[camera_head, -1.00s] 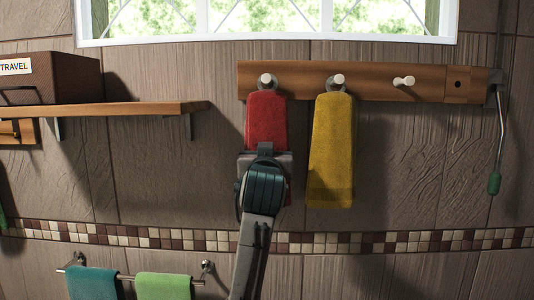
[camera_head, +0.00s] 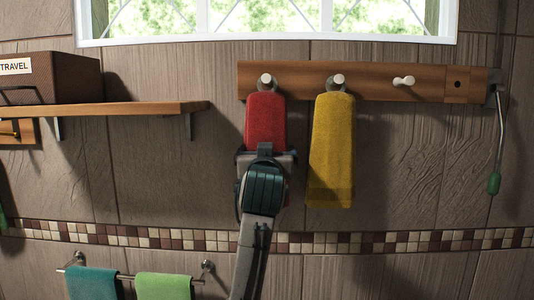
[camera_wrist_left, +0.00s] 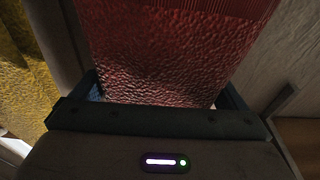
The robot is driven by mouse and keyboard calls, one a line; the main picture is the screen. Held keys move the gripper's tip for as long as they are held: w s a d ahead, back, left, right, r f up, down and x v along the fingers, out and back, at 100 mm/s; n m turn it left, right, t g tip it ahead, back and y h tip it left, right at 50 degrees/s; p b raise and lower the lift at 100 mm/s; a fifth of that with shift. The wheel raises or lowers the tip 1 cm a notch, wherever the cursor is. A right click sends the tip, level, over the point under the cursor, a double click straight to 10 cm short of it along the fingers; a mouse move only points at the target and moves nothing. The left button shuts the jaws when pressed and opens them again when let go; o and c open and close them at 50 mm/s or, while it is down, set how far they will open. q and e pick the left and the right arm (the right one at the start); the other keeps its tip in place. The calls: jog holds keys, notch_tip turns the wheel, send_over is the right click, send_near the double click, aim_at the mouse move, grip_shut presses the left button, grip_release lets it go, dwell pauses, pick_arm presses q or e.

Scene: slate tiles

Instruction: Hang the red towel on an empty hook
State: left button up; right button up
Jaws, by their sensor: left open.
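The red towel (camera_head: 265,120) hangs from the left hook (camera_head: 267,80) of the wooden rail. My left gripper (camera_head: 266,153) is in front of its lower part, which my arm mostly hides. In the left wrist view the red towel (camera_wrist_left: 165,50) lies between the two fingers of my left gripper (camera_wrist_left: 160,95), which are open around it. A yellow towel (camera_head: 332,150) hangs from the middle hook (camera_head: 338,80). The right hook (camera_head: 404,81) is bare. My right gripper is not in view.
The wooden rail (camera_head: 375,88) is on the tiled wall below a window. A shelf (camera_head: 120,109) with a brown box (camera_head: 75,82) is at left. A rod below holds a teal towel (camera_head: 92,283) and a green towel (camera_head: 163,286). A green-ended cord (camera_head: 494,183) hangs at right.

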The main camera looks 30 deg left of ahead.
pick_arm(q)
jog(key=b+v, duration=0.5)
jog(key=v, duration=0.5)
jog(key=shift+s, duration=0.25)
jog(key=shift+d+f, duration=0.1)
jog(key=shift+d, duration=0.05)
